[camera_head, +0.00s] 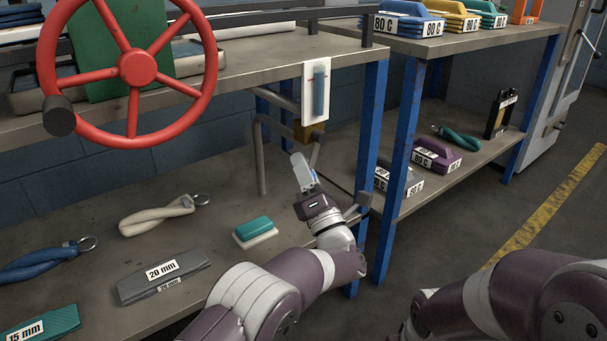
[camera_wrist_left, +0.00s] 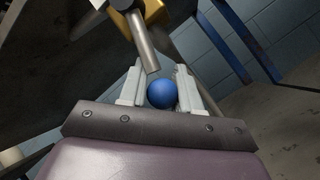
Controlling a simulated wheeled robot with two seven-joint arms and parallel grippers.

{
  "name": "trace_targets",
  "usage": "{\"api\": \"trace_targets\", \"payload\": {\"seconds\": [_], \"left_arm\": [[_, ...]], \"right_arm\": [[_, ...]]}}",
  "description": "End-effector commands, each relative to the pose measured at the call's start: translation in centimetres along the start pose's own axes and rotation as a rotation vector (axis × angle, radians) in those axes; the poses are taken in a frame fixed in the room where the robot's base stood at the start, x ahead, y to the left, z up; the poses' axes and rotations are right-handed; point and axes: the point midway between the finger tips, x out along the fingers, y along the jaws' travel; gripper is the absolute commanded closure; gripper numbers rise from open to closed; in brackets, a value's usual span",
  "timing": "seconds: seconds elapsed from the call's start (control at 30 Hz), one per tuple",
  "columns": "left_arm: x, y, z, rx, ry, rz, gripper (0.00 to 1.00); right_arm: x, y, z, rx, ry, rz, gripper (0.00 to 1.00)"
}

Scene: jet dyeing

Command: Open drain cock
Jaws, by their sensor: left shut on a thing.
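The drain cock is a brass block (camera_head: 305,132) on a grey pipe under the upper bench, below a sight tube on a white plate (camera_head: 316,92). Its grey lever (camera_wrist_left: 142,42) slants down from the brass body (camera_wrist_left: 150,12) to a blue ball knob (camera_wrist_left: 162,94). My left gripper (camera_head: 304,170) is under the cock, its pale fingers pointing up. In the left wrist view the fingers (camera_wrist_left: 160,88) stand on both sides of the knob and are shut on it. In the head view the knob is hidden by the fingers. My right gripper is out of view.
A red handwheel (camera_head: 137,68) stands at the upper left. The lower shelf holds a 20 mm grey block (camera_head: 163,275), a teal-and-white block (camera_head: 255,232) and twisted cloth hanks (camera_head: 157,215). A blue post (camera_head: 370,150) stands close to the right of my left gripper.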

Motion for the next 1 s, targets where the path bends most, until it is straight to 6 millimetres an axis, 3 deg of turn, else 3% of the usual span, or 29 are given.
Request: {"api": "trace_targets", "payload": {"seconds": [0.37,0.4,0.43,0.77,0.87,1.0], "left_arm": [[-0.1,-0.1,0.3,-0.001,-0.008,-0.005,1.0],[-0.1,-0.1,0.3,-0.001,-0.008,-0.004,0.55],[-0.1,-0.1,0.3,-0.001,-0.007,-0.004,0.46],[-0.3,0.1,0.2,-0.002,-0.003,-0.001,0.46],[-1.7,0.3,0.5,0.001,-0.004,-0.004,0.46],[-5.4,0.5,0.7,0.001,-0.008,-0.006,0.46]], "right_arm": [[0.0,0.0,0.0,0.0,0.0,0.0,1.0],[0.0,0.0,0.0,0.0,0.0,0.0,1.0],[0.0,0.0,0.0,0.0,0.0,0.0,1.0],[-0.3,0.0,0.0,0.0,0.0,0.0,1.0],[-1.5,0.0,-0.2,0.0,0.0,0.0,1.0],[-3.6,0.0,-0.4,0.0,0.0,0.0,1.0]]}}
